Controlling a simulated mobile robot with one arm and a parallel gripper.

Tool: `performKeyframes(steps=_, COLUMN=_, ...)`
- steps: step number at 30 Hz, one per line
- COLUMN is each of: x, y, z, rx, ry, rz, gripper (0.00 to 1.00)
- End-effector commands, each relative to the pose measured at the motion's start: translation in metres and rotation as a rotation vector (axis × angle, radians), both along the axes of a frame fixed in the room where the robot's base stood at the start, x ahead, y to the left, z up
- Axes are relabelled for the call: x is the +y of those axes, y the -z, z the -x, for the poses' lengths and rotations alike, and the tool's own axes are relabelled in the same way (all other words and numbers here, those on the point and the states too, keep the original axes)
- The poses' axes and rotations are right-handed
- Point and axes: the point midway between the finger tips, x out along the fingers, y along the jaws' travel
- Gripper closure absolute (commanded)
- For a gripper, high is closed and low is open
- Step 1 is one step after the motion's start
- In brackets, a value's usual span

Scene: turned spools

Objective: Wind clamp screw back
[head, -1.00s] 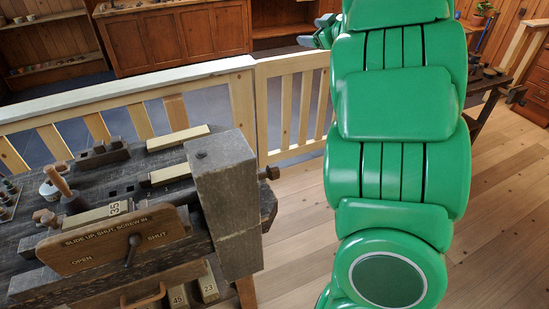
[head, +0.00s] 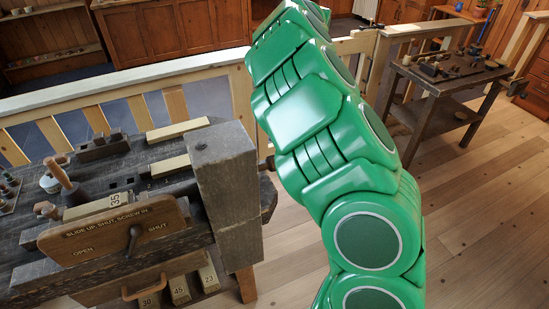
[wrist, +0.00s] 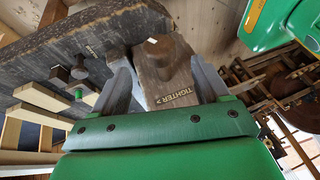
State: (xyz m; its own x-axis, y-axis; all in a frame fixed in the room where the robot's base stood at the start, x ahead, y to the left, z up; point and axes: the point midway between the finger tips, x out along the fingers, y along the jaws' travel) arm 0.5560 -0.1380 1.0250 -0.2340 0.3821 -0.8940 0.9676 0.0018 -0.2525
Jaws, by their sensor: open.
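My gripper (wrist: 160,66) is open, with one grey finger on each side of the screw head. I cannot tell whether either finger touches it. In the head view the screw (head: 268,163) shows slightly at the right side of the grey wooden post (head: 222,165), partly behind my green arm. My gripper is hidden there.
Numbered blocks (head: 180,290) sit below. A pale railing (head: 120,85) runs behind. A second table (head: 440,85) stands back right, with clear floor (head: 475,200) before it.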

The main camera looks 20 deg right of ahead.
Motion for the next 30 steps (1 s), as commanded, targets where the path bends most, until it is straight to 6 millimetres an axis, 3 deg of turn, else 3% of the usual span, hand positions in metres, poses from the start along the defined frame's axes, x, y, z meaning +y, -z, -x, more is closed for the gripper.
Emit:
performKeyframes(steps=15, x=0.022, y=0.05, z=0.012, rx=-0.002, ry=0.002, rz=0.0, gripper=0.25)
performKeyframes(steps=30, x=0.025, y=0.059, z=0.015, rx=-0.003, ry=0.001, rz=-0.001, gripper=0.25)
